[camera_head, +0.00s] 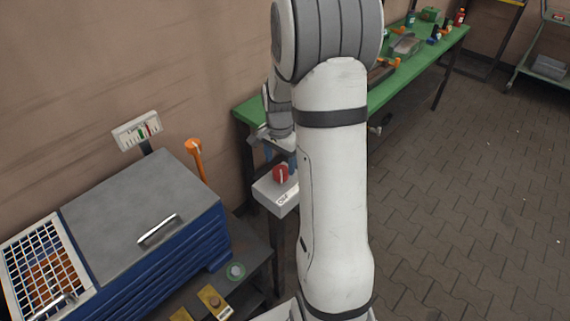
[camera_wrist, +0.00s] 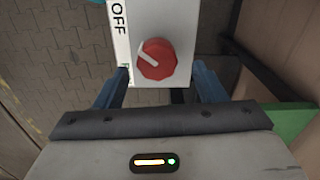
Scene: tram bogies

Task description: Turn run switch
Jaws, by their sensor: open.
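The run switch is a round red knob (camera_head: 281,173) with a white pointer line, on top of a light grey box (camera_head: 286,196) on a post. In the wrist view the knob (camera_wrist: 157,60) shows in full, its pointer slanting to the upper left, and the box's edge reads "OFF". My gripper (camera_wrist: 163,75) is open, with one blue finger on each side of the knob and visible gaps between. In the head view my gripper (camera_head: 281,157) is just behind and above the knob, partly hidden by my arm. I cannot tell the fingertips' exact height against the knob.
A blue machine (camera_head: 150,215) with a grey lid and wire grid stands at the left. An orange-topped lever (camera_head: 195,150) and a gauge panel (camera_head: 137,130) stand behind it. A green workbench (camera_head: 405,70) with tools runs along the wall. Paved floor at right is clear.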

